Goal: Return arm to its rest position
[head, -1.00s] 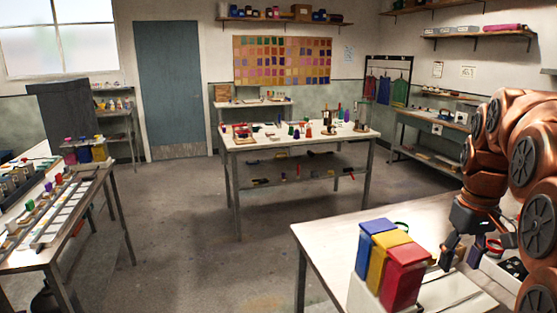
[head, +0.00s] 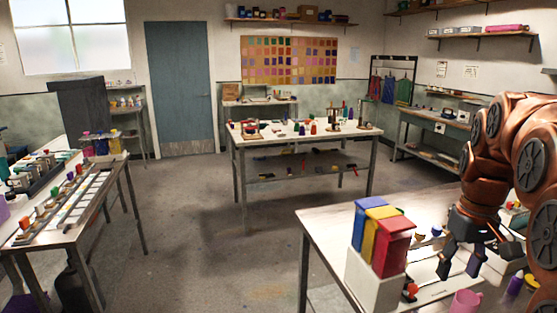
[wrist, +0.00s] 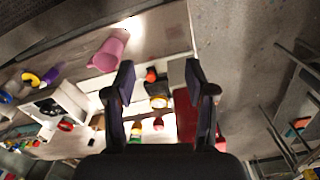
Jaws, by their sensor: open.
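My arm is folded at the right edge of the head view. My gripper (head: 459,268) hangs from it with its fingers pointing down over the near right table (head: 318,238). The wrist view shows the two fingers (wrist: 160,82) spread apart with nothing held between them.
A pink cup (head: 466,302) stands near the table's front, also in the wrist view (wrist: 108,52). A purple bottle (head: 514,285) is right of it. A middle table (head: 295,139) and a left bench (head: 70,232) hold small items. Open floor (head: 200,235) lies between them.

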